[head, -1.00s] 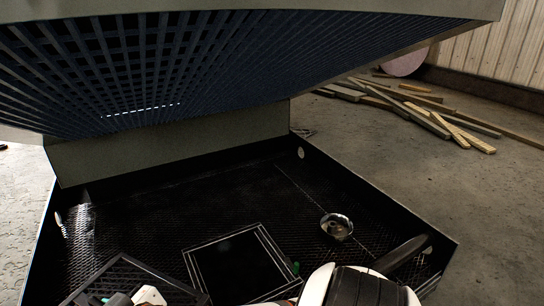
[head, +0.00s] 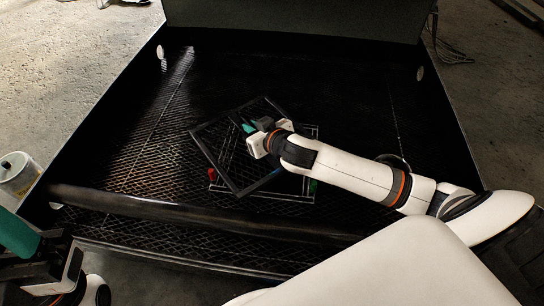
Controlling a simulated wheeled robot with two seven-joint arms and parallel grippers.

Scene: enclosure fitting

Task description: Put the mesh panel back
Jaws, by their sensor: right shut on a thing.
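The mesh panel (head: 222,146) is a dark square frame with a grid, held turned and tilted over the enclosure floor. My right gripper (head: 252,130) is shut on the panel near its upper middle, and the gripper's white body hides part of it. Below and behind the panel is a pale-outlined square opening (head: 305,130) in the floor, partly covered by the panel and my arm. The panel is not lined up with the outline. I cannot tell whether they touch. My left gripper (head: 45,262), dark with a teal part, is at the lower left outside the enclosure; its jaws are unclear.
A dark bar (head: 180,206) crosses the front of the enclosure (head: 115,130). Small red (head: 212,174) and green (head: 313,187) markers sit by the opening. A metal bowl (head: 395,160) is partly hidden behind my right arm. A white can (head: 17,174) stands outside at left.

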